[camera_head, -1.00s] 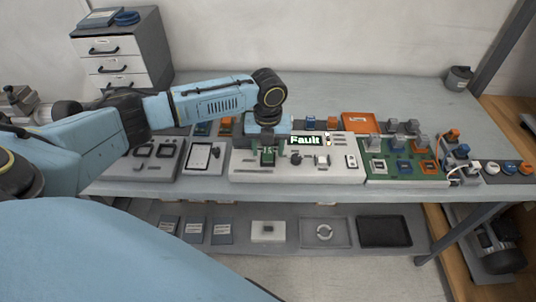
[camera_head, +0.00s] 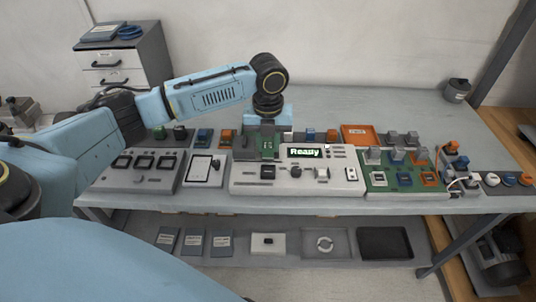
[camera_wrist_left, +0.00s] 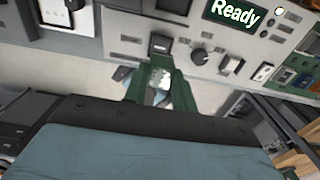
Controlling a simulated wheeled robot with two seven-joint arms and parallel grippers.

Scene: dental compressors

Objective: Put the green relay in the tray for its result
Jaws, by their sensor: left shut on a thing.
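My left gripper (camera_head: 267,138) is shut on the green relay (camera_head: 267,147) and holds it above the back part of the white tester (camera_head: 242,181). In the left wrist view the relay (camera_wrist_left: 158,86) shows between the fingers, partly hidden by them. The tester's display (camera_head: 304,152) reads "Ready". Its dark socket (camera_head: 267,172) at the front looks empty. An orange tray (camera_head: 373,139) with a pale label lies behind the tester, to the right of the gripper. My right gripper is not in view.
A green board (camera_head: 377,183) with several relays stands right of the tester. A grey panel (camera_head: 143,181) and a framed pad (camera_head: 202,171) stand to its left. A black tray (camera_head: 385,256) lies on the lower shelf. The bench behind is mostly clear.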

